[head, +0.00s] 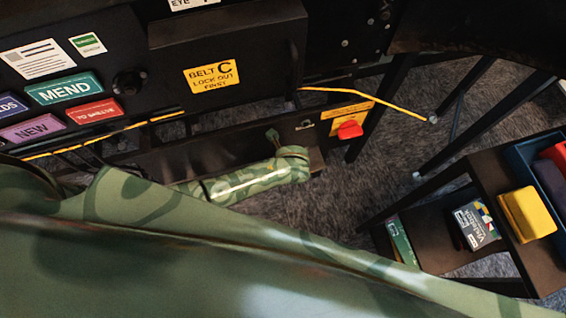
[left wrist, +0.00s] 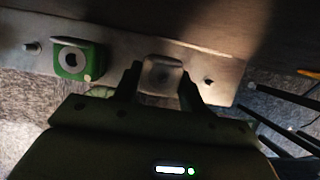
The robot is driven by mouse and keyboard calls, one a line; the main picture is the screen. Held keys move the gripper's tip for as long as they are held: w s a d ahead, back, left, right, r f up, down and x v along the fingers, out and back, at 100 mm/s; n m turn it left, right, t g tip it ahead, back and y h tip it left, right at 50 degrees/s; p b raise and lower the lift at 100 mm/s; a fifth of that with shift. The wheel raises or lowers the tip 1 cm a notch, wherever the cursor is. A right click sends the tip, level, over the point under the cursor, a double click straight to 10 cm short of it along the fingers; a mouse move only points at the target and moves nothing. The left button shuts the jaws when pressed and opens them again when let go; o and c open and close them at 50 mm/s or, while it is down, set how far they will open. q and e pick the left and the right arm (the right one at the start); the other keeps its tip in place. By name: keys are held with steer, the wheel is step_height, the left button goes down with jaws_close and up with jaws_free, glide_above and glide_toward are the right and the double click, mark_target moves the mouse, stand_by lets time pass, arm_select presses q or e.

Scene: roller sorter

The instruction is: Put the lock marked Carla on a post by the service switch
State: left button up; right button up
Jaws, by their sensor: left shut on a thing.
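My left gripper (left wrist: 160,88) is shut on a pale grey, squarish lock (left wrist: 162,74), held in front of a pale board (left wrist: 222,62). I cannot read a name on it, nor tell whether it is on a post or only before one. A green lock (left wrist: 72,66) with a pale face is at the board, left of the gripper. Bare stubs show at the far left (left wrist: 32,48) and right (left wrist: 208,82). In the head view the red service switch (head: 350,129) is on a yellow plate, right of my left forearm (head: 255,182), whose fingertips are hidden. My right gripper is out of view.
A black machine panel (head: 130,55) carries coloured labels and a yellow sign reading BELT C LOCK OUT FIRST (head: 212,74). A yellow cord (head: 372,99) crosses at the right. A dark shelf (head: 490,180) holds a yellow block (head: 527,213) and boxes. Grey carpet lies between.

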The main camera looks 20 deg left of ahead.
arm_select(q)
steer(key=shift+f, duration=0.1)
stand_by(0.5)
steer(key=o, duration=1.2)
steer(key=shift+c, duration=0.2)
steer(key=p+v, duration=0.9)
steer(key=v, duration=0.6)
steer(key=s+a+f+n+g+h, duration=0.1)
steer(key=s+a+f+n, duration=0.35)
steer(key=s+f, duration=0.2)
steer(key=s+a+f+n+g+h, duration=0.1)
steer(key=s+a+f+n+g, duration=0.15)
steer(key=s+f+n, duration=0.45)
steer(key=s+a+f+n, duration=0.5)
steer(key=s+n, duration=0.2)
steer(key=s, duration=0.2)
steer(key=s+a+f+n, duration=0.5)
steer(key=s+n, duration=0.2)
steer(key=s, duration=0.3)
steer(key=shift+s+a+f+h, duration=0.15)
steer(key=shift+s+a+h, duration=0.15)
steer(key=shift+s, duration=0.05)
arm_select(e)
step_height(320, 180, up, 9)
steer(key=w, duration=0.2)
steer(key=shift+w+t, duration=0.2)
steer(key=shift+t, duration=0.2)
